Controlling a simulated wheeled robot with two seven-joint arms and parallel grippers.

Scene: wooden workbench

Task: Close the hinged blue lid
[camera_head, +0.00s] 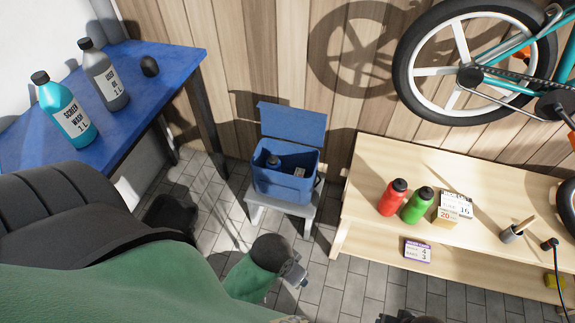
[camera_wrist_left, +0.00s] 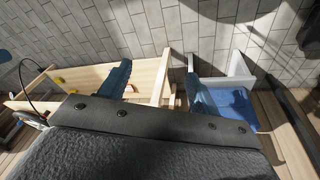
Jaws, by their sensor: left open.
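The blue box (camera_head: 285,184) stands on a light grey stool (camera_head: 257,212) in the head view. Its hinged blue lid (camera_head: 293,122) is open and stands up at the back, by the plank wall. A dark bottle (camera_head: 273,162) is inside the box. In the left wrist view a blue part of the box (camera_wrist_left: 240,108) shows at the right, partly hidden by my gripper. My left gripper (camera_wrist_left: 158,88) is open, with nothing between its fingers, and apart from the box. My right gripper is not clearly visible.
A wooden bench (camera_head: 378,165) to the right holds a red bottle (camera_head: 393,198), a green bottle (camera_head: 417,206), small boxes and a brush cup (camera_head: 511,234). A blue table (camera_head: 170,65) at left holds two bottles. A bicycle (camera_head: 470,75) hangs above the bench. Tiled floor lies around the stool.

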